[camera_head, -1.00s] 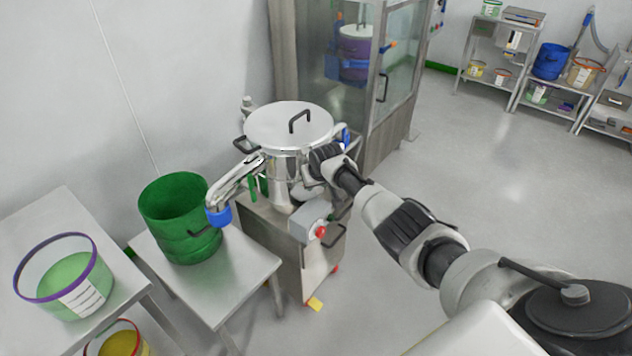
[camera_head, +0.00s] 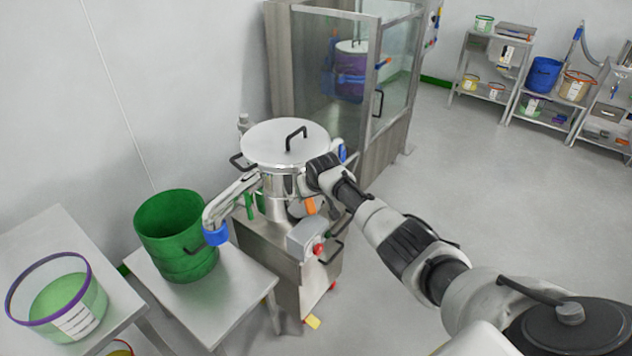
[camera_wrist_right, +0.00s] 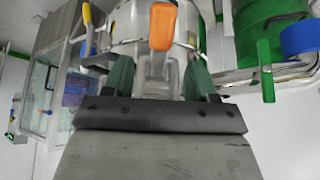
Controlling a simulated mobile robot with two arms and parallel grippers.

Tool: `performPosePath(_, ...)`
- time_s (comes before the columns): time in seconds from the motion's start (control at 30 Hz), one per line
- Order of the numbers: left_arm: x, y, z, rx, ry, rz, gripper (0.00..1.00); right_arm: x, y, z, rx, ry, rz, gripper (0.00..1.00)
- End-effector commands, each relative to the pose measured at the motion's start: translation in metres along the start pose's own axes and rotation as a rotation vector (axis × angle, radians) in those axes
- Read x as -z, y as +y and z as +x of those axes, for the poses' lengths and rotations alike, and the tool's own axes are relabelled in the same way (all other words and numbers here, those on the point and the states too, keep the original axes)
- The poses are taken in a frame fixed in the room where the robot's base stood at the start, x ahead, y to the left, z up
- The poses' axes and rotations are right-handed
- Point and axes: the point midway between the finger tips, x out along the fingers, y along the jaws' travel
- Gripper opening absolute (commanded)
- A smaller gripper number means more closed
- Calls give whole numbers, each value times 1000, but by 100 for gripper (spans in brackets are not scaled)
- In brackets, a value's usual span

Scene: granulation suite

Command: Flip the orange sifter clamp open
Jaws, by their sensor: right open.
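The steel sifter (camera_head: 270,180) stands on a wheeled cabinet, with its domed lid on. Its orange clamp (camera_head: 310,206) shows just below my right gripper at the sifter's front. In the right wrist view the orange clamp (camera_wrist_right: 162,24) is an upright handle with a metal link beneath it. My right gripper (camera_wrist_right: 160,72) is open, its two green fingers on either side of the clamp's line. I cannot tell whether they touch it. In the head view my right gripper (camera_head: 318,185) is partly hidden by its own wrist. My left gripper is not in view.
The sifter's spout ends in a blue collar (camera_head: 215,236) beside a green bucket (camera_head: 177,262) on a steel table. A control box with a red button (camera_head: 318,249) sits below the clamp. A glass-walled cabinet (camera_head: 398,85) stands behind. The floor to the right is clear.

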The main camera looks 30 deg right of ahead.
Motion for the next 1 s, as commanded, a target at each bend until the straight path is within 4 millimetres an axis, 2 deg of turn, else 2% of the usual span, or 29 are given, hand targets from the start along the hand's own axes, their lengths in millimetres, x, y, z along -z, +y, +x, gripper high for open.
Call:
performPosePath(0.27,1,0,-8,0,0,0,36,2,1,-41,-2,5,-3,57)
performPosePath(0.6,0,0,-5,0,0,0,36,3,1,-84,-1,5,-1,57)
performPosePath(0.73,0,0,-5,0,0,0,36,3,1,-91,-1,5,0,57)
performPosePath(1.0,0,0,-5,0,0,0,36,4,1,-92,-1,4,0,57)
